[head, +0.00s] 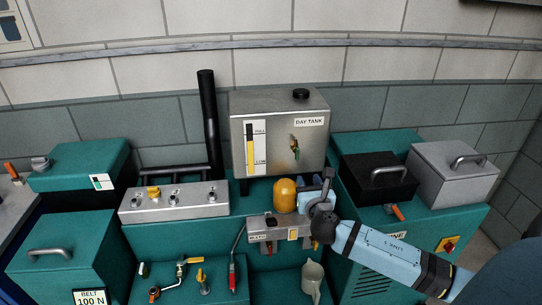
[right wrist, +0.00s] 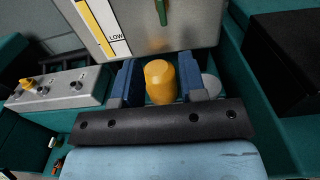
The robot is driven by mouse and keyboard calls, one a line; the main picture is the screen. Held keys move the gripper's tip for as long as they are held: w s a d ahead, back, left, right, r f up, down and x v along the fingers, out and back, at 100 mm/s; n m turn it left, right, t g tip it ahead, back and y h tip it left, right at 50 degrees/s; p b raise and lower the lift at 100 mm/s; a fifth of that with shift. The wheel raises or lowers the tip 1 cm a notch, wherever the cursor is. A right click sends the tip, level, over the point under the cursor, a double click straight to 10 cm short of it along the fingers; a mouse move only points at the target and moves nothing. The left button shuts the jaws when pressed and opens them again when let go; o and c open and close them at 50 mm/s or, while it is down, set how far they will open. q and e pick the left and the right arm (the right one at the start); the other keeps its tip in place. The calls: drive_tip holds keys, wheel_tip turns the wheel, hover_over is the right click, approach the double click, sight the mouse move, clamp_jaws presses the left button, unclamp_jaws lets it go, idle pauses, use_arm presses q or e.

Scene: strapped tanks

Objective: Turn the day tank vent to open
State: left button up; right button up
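The grey metal day tank (head: 262,133) stands at the back centre, with a level gauge and a "DAY TANK" label. On its front is a small handle (head: 294,148) with green and yellowish parts; its exact setting is too small to read. A green piece also hangs at the top of the right wrist view (right wrist: 162,12). My right gripper (head: 312,192) is below the tank, with its blue fingers spread apart. In the right wrist view, a yellow dome (right wrist: 160,82) shows between the fingers; I cannot tell whether they touch it. My left gripper is not in view.
The yellow dome also shows in the head view (head: 284,194), above a metal block. A grey panel with knobs (head: 173,201) is at left. A black pipe (head: 209,120) rises beside the tank. A black box (head: 380,180) and a grey lidded box (head: 455,173) stand right.

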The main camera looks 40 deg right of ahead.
sight(298, 154)
drive_tip(key=x, duration=1.3)
drive_tip(key=shift+w+d+p, duration=0.2)
drive_tip(key=shift+d+p, duration=0.05)
drive_tip(key=shift+p, duration=0.15)
clamp_jaws()
